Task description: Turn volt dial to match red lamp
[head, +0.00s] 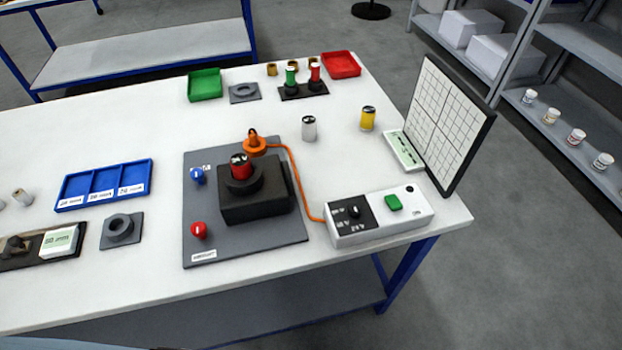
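The volt dial (353,211) is a small black knob on a dark panel at the left end of a white box (380,232). Small voltage labels surround it; one at the lower right looks like 24 V. The knob's exact pointing is too small to tell. A red lamp (240,170) with a dark top stands upright in a black block (256,203) on a grey board. Neither gripper is in view.
A green button (393,202) sits beside the dial. An orange cable (294,168) runs from an orange plug (254,144) to the box. A white gridded panel (446,122) stands behind it at right. White and yellow lamps (368,118) stand farther back. The table front is clear.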

